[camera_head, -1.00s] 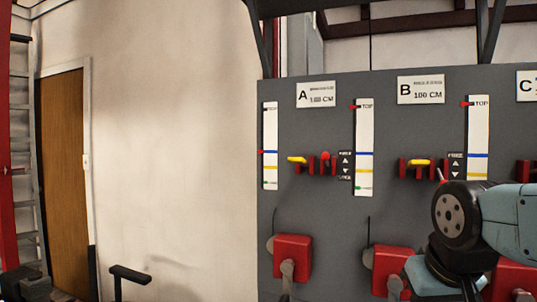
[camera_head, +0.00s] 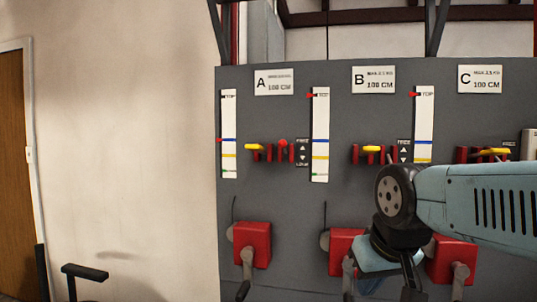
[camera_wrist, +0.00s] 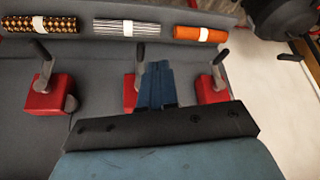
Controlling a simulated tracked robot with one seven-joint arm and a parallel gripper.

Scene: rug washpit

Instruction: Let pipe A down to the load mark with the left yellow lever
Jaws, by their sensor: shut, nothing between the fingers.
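The left yellow lever (camera_head: 255,147) sits in a red slotted bracket below the A plate (camera_head: 274,82) on the grey panel. A red knob (camera_head: 283,143) stands just right of it. The gauge left of it (camera_head: 229,165) has blue, yellow and green lines, and its red pointer is about level with the blue line. The gauge right of it (camera_head: 320,120) has its red pointer near TOP. My gripper (camera_wrist: 158,70) is shut and empty in the wrist view. In the head view my arm is right of the lever and lower, apart from it; the fingertips are unclear there.
Red boxes with crank handles (camera_head: 252,245) line the panel's lower part. The B lever (camera_head: 371,149) and C lever (camera_head: 494,152) are further right. The wrist view shows patterned (camera_wrist: 40,24), striped (camera_wrist: 126,28) and orange (camera_wrist: 200,34) rolls. Left of the panel is bare wall.

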